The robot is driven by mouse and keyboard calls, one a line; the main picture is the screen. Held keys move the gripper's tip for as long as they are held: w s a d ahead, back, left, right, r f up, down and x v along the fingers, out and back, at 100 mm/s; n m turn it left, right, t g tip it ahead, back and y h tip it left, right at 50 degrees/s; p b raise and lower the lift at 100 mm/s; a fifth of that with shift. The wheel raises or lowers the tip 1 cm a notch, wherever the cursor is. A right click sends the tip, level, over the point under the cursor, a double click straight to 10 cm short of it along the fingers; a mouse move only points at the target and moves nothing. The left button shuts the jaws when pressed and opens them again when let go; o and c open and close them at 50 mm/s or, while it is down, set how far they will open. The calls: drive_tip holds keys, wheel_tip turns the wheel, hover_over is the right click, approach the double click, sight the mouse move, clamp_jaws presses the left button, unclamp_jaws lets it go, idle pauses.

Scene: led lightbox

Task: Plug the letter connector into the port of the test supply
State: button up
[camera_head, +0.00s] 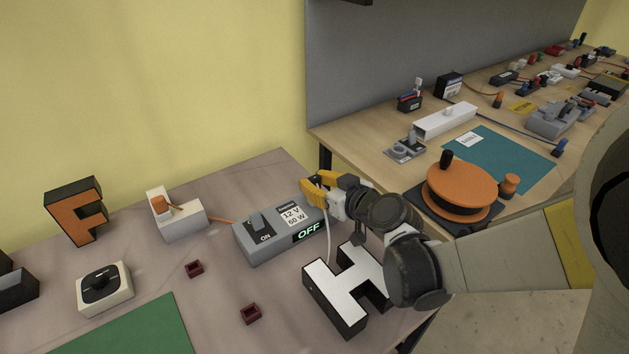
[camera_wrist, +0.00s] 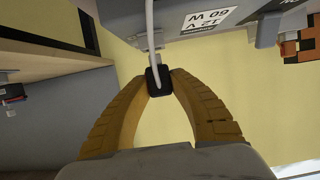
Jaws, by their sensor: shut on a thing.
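The test supply (camera_head: 262,242) is a grey box with a "12 V 60 W" label, a switch marked ON and a display reading OFF. The white-faced, black-sided letter H (camera_head: 345,305) lies in front of it at its right. A white cable (camera_head: 329,243) rises from near the letter to my gripper. My gripper (camera_head: 313,190) is at the supply's right far end. In the wrist view its yellow fingertips (camera_wrist: 160,80) are shut on the small black connector (camera_wrist: 154,82). The supply (camera_wrist: 178,18) is just beyond the connector there. The port is not clearly visible, and I cannot tell whether they touch.
An orange letter F (camera_head: 75,212), a white block with an orange knob (camera_head: 180,222) and a white dial box (camera_head: 104,290) stand left. Small dark red pieces (camera_head: 194,268) lie in front. A second bench (camera_head: 365,127) with an orange reel (camera_head: 460,185) is at right.

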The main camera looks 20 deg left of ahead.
drive_tip(key=shift+f+b, duration=0.85)
drive_tip(key=shift+f, duration=0.15)
drive_tip(key=o, duration=1)
drive_tip(key=shift+c, duration=0.2)
drive_tip(key=shift+d, duration=0.1)
drive_tip(key=p+v, duration=0.2)
drive_tip(key=v, duration=0.6)
